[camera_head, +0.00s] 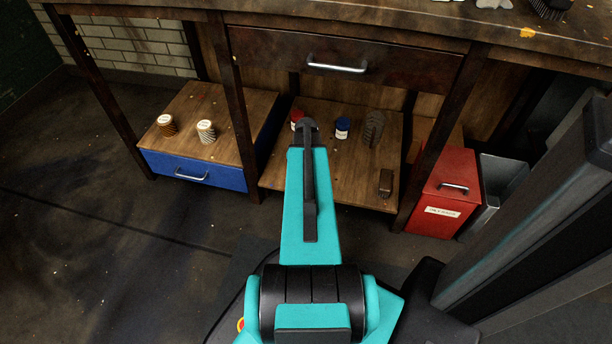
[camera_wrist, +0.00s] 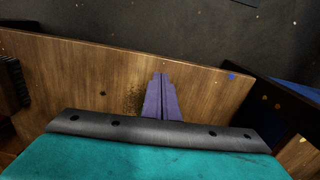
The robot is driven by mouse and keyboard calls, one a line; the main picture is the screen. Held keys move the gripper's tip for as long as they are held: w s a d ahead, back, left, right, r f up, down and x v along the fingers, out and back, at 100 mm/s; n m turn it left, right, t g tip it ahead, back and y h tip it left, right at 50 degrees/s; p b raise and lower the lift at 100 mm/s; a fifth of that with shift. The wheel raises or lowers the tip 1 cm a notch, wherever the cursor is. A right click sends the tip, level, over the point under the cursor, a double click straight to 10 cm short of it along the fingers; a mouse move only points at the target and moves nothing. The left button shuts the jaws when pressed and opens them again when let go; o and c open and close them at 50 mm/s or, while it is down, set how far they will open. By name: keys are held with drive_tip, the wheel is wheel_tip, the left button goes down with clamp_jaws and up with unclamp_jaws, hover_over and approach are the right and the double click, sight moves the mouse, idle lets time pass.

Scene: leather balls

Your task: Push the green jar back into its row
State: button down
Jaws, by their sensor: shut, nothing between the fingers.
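I cannot make out a green jar in either view. In the head view my arm covers part of the lower wooden shelf (camera_head: 340,185), and what lies behind it is hidden. A red jar (camera_head: 296,116) stands at the back of this shelf, left of my arm's end. A blue jar (camera_head: 343,128) with a white band stands just right of it. My gripper (camera_wrist: 161,77) shows in the wrist view with its purple fingers shut together and nothing between them. The fingers show against the bare wood of the shelf; I cannot tell whether they touch it.
Two pots (camera_head: 167,125) (camera_head: 206,131) stand on the blue-drawer unit at left. A table leg (camera_head: 233,95) stands left of my arm; a red cabinet (camera_head: 446,195) is at right.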

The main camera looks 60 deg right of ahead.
drive_tip(key=shift+w+d+f+b, duration=0.2)
drive_tip(key=shift+d+f+b, duration=0.15)
drive_tip(key=shift+d, duration=0.2)
drive_tip(key=shift+w+d+f+b, duration=0.25)
drive_tip(key=shift+d+f, duration=0.1)
drive_tip(key=shift+d, duration=0.15)
drive_tip(key=shift+w+d+r+b, duration=0.1)
drive_tip(key=shift+w+d+b, duration=0.1)
drive_tip(key=shift+d, duration=0.2)
drive_tip(key=shift+w+d+b, duration=0.1)
drive_tip(key=shift+d+b, duration=0.05)
drive_tip(key=shift+d, duration=0.25)
drive_tip(key=shift+d+r, duration=0.1)
drive_tip(key=shift+d, duration=0.05)
